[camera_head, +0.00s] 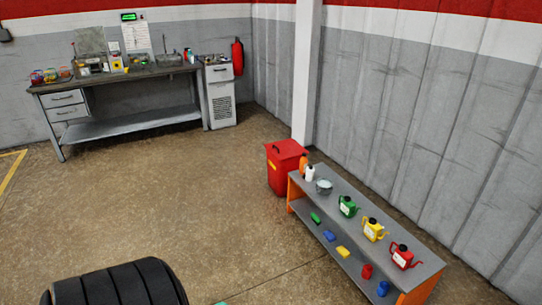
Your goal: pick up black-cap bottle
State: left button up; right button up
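Neither gripper shows in the head view. On the low grey bench at the right, a white bottle (309,173) stands upright beside an orange bottle (303,162) at the far end. Their cap colours are too small to tell. A green can (347,206), a yellow can (373,230) and a red can (401,257) with spouts stand along the bench top, with dark caps. A small yellow container (116,63) stands on the back workbench, too small to make out its cap. I cannot tell which of these is the black-cap bottle.
A red bin (284,167) stands behind the low bench (329,195). The workbench (140,76) and a grey cabinet (220,96) stand along the back wall. A black ribbed object (115,287) is at bottom left. The middle floor is clear.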

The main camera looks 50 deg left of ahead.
aim_at(310, 171)
jog(key=u, duration=1.35)
